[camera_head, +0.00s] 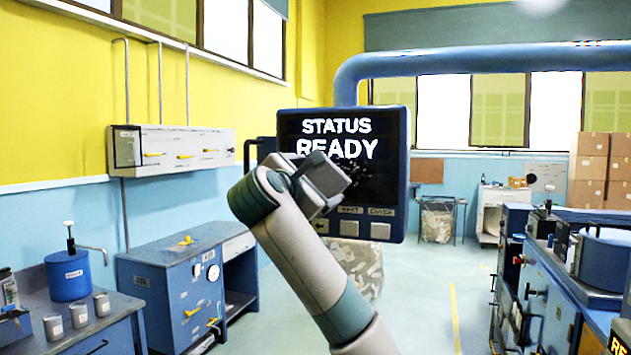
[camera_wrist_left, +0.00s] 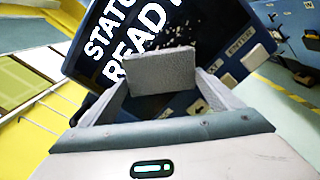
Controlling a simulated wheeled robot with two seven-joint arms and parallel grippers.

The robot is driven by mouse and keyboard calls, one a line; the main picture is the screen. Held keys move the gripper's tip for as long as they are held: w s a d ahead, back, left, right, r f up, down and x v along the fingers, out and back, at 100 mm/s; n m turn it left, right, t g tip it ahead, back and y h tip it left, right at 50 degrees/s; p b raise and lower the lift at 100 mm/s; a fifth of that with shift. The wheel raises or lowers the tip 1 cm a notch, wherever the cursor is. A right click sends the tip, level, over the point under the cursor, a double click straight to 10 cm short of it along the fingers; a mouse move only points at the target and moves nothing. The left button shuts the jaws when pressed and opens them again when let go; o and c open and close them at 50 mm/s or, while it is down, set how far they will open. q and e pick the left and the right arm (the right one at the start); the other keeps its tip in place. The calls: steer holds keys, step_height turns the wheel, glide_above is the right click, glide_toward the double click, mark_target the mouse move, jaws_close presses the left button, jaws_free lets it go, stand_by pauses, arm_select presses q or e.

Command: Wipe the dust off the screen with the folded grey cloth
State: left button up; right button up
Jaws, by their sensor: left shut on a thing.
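The dark screen (camera_head: 388,140) reads STATUS READY and has a blue frame with a row of buttons below it. It also fills the upper middle of the left wrist view (camera_wrist_left: 180,25). Faint pale specks show on its right part. My left gripper (camera_head: 318,172) is in front of the screen and hides part of its lower left. In the left wrist view its fingers (camera_wrist_left: 163,98) are shut on the folded grey cloth (camera_wrist_left: 162,72), a flat grey block facing the screen. I cannot tell whether the cloth touches the screen. My right gripper is not in view.
A thick blue pipe arm (camera_head: 480,60) runs from behind the screen to the right. A blue cabinet (camera_head: 160,290) and a bench with a blue pot (camera_head: 68,277) stand at left. Blue machinery (camera_head: 560,280) stands at right.

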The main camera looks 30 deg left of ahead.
mark_target(335, 180)
arm_select(q)
steer(key=shift+p+x, duration=0.3)
steer(key=shift+x, duration=0.8)
stand_by(0.5)
steer(key=shift+d, duration=0.1)
steer(key=shift+w+d, duration=0.15)
steer(key=shift+d, duration=0.7)
steer(key=shift+w+d, duration=0.15)
steer(key=shift+d, duration=0.65)
steer(key=shift+w+d+p, duration=0.2)
steer(key=shift+w+d, duration=0.05)
steer(key=shift+d, duration=0.6)
steer(key=shift+w+d+p, duration=0.2)
steer(key=shift+w+d, duration=0.05)
steer(key=shift+d, duration=0.55)
steer(key=shift+d, duration=0.1)
steer(key=shift+w+d, duration=0.2)
steer(key=shift+d, duration=0.5)
steer(key=shift+w+d, duration=0.2)
steer(key=shift+d, duration=0.65)
steer(key=shift+d, duration=0.1)
